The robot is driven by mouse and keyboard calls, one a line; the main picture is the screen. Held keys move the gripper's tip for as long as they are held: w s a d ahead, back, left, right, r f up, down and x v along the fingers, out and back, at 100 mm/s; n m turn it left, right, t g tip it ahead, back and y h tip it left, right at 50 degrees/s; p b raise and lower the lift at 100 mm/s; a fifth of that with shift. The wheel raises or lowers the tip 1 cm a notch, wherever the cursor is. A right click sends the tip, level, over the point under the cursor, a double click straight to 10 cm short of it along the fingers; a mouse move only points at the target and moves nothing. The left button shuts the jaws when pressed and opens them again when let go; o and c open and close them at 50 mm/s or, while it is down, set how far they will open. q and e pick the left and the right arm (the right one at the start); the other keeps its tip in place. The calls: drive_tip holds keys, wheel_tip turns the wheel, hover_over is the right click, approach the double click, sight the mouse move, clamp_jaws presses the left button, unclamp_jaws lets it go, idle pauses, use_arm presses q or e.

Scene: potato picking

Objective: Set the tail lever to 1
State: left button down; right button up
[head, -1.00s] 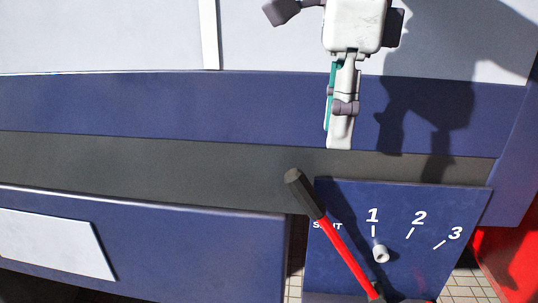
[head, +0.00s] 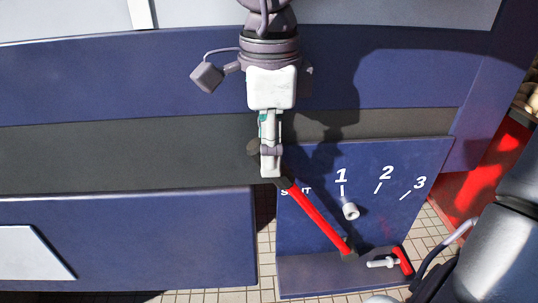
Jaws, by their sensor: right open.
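The tail lever (head: 322,222) has a red shaft and a black grip. It slants up and left from its base, its upper part passing the partly hidden leftmost label, left of the 1 mark (head: 341,177). The blue dial plate (head: 310,180) also carries marks 2 and 3. My right gripper (head: 270,172) points down over the black grip (head: 253,148) and partly hides it. It is open, seen edge-on; I cannot tell whether the grip is between the fingers. My left gripper is not in view.
A pale peg (head: 349,210) sticks out below the 1. A small red handle with a pale bolt (head: 382,263) sits low on the right. Blue machine panels (head: 130,235) lie left, with a tiled floor gap (head: 265,240) beside the plate. A red part (head: 480,190) stands right.

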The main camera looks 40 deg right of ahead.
drive_tip(key=shift+f, duration=1)
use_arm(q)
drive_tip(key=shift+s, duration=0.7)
use_arm(e)
clamp_jaws()
